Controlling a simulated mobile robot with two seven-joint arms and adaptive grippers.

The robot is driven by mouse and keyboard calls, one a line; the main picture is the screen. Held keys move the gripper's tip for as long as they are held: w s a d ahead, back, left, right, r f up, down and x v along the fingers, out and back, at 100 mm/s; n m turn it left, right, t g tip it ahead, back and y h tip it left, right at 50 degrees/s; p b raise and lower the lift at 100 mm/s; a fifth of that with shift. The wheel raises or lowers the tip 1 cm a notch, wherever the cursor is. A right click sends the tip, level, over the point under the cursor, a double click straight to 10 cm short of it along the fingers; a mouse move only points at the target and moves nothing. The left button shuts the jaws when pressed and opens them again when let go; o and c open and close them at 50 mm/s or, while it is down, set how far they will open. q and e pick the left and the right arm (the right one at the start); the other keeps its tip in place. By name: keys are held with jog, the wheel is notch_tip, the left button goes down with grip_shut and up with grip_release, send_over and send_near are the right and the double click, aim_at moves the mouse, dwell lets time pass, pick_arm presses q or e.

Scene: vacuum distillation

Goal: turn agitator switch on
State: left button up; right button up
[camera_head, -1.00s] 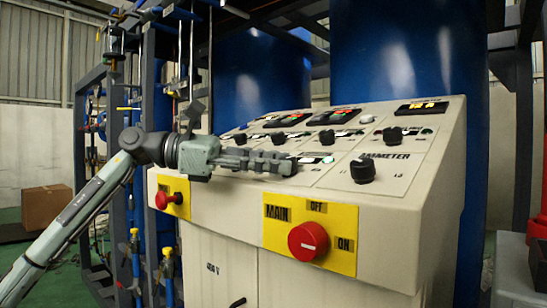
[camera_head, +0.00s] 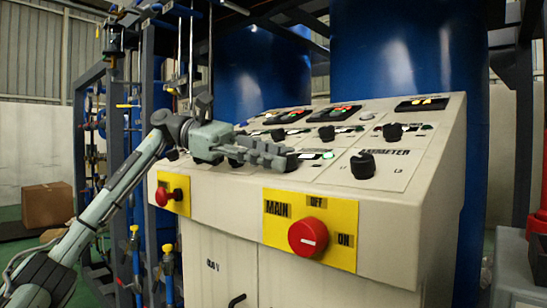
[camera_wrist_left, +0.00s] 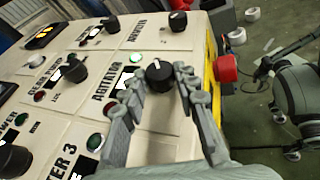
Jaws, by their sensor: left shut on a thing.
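The agitator switch is a black rotary knob (camera_wrist_left: 159,73) beside the AGITATOR lettering on the cream panel in the left wrist view. My left gripper (camera_wrist_left: 161,80) has its two grey fingers on either side of this knob and is shut on it. In the head view the left gripper (camera_head: 280,156) reaches in from the left over the console's front row, with a black knob (camera_head: 291,162) showing at its fingertips. The fingers partly hide the controls behind them. My right gripper is in neither view.
The console (camera_head: 400,215) has several other black knobs close by, such as the ammeter knob (camera_head: 362,165). A red main switch (camera_head: 307,238) on a yellow plate and a smaller red knob (camera_head: 161,196) stick out from its front. Blue tanks (camera_head: 405,60) stand behind.

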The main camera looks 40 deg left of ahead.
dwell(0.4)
pick_arm(q)
jog(key=o, duration=1.2)
jog(key=shift+c, duration=0.2)
jog(key=v, duration=1.2)
